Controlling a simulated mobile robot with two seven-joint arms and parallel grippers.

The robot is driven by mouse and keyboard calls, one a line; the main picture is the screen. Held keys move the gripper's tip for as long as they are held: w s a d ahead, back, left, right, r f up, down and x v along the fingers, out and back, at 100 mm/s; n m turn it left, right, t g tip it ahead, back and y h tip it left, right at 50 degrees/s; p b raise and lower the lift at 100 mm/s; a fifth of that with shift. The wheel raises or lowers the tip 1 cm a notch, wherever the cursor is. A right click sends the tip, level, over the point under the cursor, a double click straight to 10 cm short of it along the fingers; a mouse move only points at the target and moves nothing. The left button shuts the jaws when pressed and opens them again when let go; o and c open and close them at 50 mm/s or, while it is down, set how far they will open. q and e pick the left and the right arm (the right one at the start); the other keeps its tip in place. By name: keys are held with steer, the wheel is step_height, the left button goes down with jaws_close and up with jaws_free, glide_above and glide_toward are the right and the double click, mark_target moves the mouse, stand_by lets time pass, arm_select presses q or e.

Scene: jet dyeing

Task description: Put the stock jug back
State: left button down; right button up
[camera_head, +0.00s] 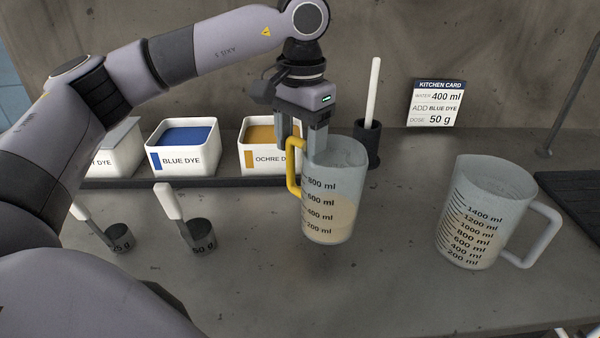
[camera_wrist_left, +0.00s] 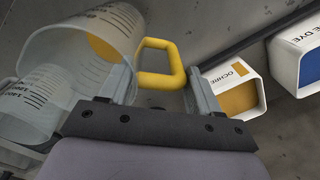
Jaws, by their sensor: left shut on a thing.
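A clear measuring jug with a yellow handle (camera_head: 335,195), marked up to 800 ml, holds pale tan liquid to about the 600 ml mark. My left gripper (camera_head: 300,138) is shut on its handle from above. The jug is nearly upright and appears held a little above the counter, over a dark shadow. In the left wrist view the yellow handle (camera_wrist_left: 172,72) lies between the fingers, with the jug body (camera_wrist_left: 112,35) to the left. A larger jug with a grey handle (camera_head: 482,215), marked to 1400 ml, stands to the right with tan liquid inside.
Dye tubs stand behind on a dark tray, including blue dye (camera_head: 183,150) and ochre dye (camera_head: 258,160). A dark holder with a white rod (camera_head: 367,150) stands behind the held jug. Two scoops (camera_head: 200,235) lie at left. The front middle counter is clear.

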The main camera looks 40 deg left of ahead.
mark_target(299, 189)
arm_select(q)
steer(key=shift+f, duration=2.85)
steer(key=shift+f, duration=0.25)
steer(key=shift+c, duration=1.1)
jaws_free()
steer(key=shift+r, duration=0.15)
step_height(299, 189, up, 12)
steer(key=shift+d+r, duration=0.1)
steer(key=shift+d, duration=0.05)
